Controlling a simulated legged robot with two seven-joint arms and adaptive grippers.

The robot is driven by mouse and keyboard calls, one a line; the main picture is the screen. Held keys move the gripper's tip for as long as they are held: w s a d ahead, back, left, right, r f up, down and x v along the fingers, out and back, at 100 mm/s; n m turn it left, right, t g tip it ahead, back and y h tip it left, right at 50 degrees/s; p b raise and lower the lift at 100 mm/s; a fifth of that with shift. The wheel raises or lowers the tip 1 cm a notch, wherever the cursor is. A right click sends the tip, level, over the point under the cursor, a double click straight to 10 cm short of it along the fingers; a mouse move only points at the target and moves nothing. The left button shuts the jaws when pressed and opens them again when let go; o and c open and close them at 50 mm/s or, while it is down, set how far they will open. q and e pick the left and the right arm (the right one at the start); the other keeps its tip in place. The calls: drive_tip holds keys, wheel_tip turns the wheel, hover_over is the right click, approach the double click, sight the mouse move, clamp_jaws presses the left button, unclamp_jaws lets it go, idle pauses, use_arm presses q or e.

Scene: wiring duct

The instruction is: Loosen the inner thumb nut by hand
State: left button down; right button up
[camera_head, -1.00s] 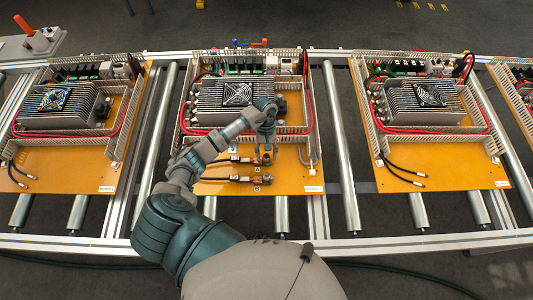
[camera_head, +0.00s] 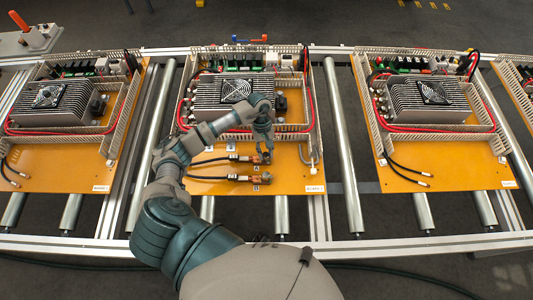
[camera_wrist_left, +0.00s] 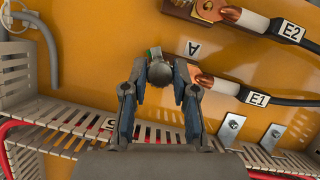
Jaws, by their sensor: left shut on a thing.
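My left gripper (camera_head: 266,157) reaches down over the inner terminal on the middle orange board (camera_head: 215,185). In the left wrist view its two fingers (camera_wrist_left: 160,80) are closed around a dark, round thumb nut (camera_wrist_left: 160,73), which the fingertips partly cover. Beside the nut is a copper lug (camera_wrist_left: 204,80) on the cable marked E1 (camera_wrist_left: 257,98). The outer terminal (camera_wrist_left: 208,10), with the cable marked E2 (camera_wrist_left: 290,31), is apart from the gripper at the top. The nut's threads and stud are hidden. My right gripper is not in view.
A finned power unit with a fan (camera_head: 236,90) and slotted wiring duct (camera_head: 315,115) stand behind the terminals. In the left wrist view the duct (camera_wrist_left: 70,125) runs close below the fingers. Similar boards lie left and right on the roller conveyor (camera_head: 345,160).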

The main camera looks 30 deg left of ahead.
use_arm(q)
drive_tip(key=n+t+b, duration=0.1)
drive_tip(key=n, duration=0.2)
drive_tip(key=shift+s+a+f+h+b, duration=0.1)
drive_tip(key=shift+f+h+b, duration=0.05)
drive_tip(key=shift+h+b, duration=0.25)
drive_tip(key=n+t, duration=0.1)
drive_tip(key=n, duration=0.2)
drive_tip(key=shift+s+n+t+h+b, duration=0.15)
drive_tip(key=shift+n+t+h+b, duration=0.2)
drive_tip(key=shift+n, duration=0.65)
drive_tip(key=n+t, duration=0.1)
drive_tip(key=n, duration=0.2)
drive_tip(key=shift+t, duration=0.25)
drive_tip(key=n, duration=0.3)
drive_tip(key=shift+s+t, duration=0.1)
drive_tip(key=shift+t, duration=0.3)
drive_tip(key=shift+n, duration=0.4)
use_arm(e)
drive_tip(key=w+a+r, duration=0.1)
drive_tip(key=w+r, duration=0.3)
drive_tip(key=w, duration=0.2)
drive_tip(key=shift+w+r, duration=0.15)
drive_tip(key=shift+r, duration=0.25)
use_arm(q)
drive_tip(key=shift+y, duration=0.45)
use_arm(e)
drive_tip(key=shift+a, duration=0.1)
